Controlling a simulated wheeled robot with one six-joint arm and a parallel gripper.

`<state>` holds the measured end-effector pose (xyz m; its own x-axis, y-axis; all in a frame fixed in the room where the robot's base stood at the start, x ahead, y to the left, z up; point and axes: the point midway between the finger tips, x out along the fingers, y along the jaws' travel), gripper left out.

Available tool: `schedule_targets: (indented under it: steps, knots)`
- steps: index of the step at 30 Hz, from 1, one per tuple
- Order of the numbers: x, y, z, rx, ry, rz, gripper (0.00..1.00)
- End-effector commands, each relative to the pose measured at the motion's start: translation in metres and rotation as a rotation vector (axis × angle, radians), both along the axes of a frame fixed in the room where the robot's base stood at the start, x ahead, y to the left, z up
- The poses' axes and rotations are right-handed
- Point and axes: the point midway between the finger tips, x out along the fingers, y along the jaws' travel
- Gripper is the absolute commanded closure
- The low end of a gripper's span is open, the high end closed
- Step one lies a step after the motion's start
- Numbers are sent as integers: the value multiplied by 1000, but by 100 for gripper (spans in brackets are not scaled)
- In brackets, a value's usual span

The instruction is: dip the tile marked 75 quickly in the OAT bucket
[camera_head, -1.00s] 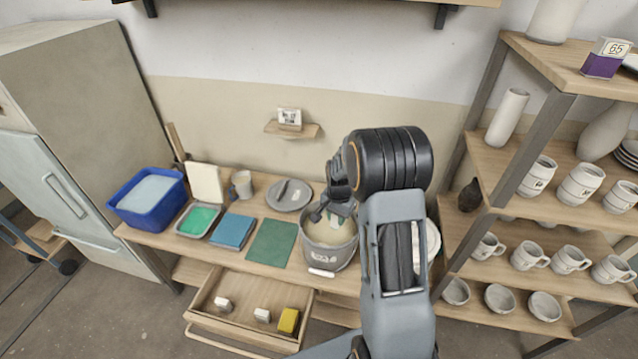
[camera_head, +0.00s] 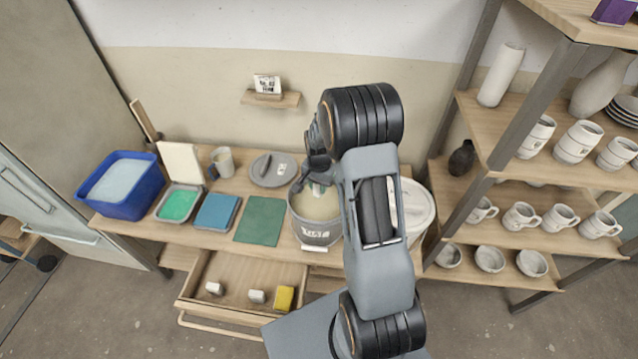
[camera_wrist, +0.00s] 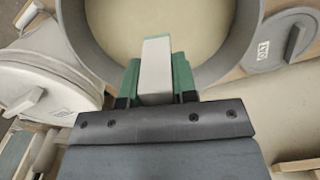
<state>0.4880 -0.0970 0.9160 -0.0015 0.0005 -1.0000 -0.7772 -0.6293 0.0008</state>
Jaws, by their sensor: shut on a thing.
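The grey bucket (camera_head: 316,232) stands open on the table, with cream glaze inside. Its front label is small and hard to read. My gripper (camera_head: 318,180) is over the bucket's mouth. In the wrist view, my gripper (camera_wrist: 158,88) has green fingers shut on a pale tile (camera_wrist: 154,72), which points into the mouth of the bucket (camera_wrist: 245,50). No number shows on the tile's visible face, and I cannot tell whether its lower end touches the glaze. A round grey lid (camera_head: 272,168) lies behind and left of the bucket; its tag (camera_wrist: 264,50) appears upside down.
A lidded white bucket (camera_head: 418,205) stands close on the right. Left are a green cloth (camera_head: 259,220), a blue tile-like pad (camera_head: 216,212), a green-filled tray (camera_head: 178,204) and a blue tub (camera_head: 122,188). An open drawer (camera_head: 243,283) juts out in front. A shelf rack (camera_head: 480,140) stands right.

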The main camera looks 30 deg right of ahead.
Motion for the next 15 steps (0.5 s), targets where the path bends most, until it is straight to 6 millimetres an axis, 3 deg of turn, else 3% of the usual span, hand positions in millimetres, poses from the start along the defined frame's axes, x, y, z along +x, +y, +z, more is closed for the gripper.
schedule_targets:
  steps: [8,15]
  knots:
    - [-1,2,-1,0,-1,0,100]
    - [-1,2,-17,0,-1,0,100]
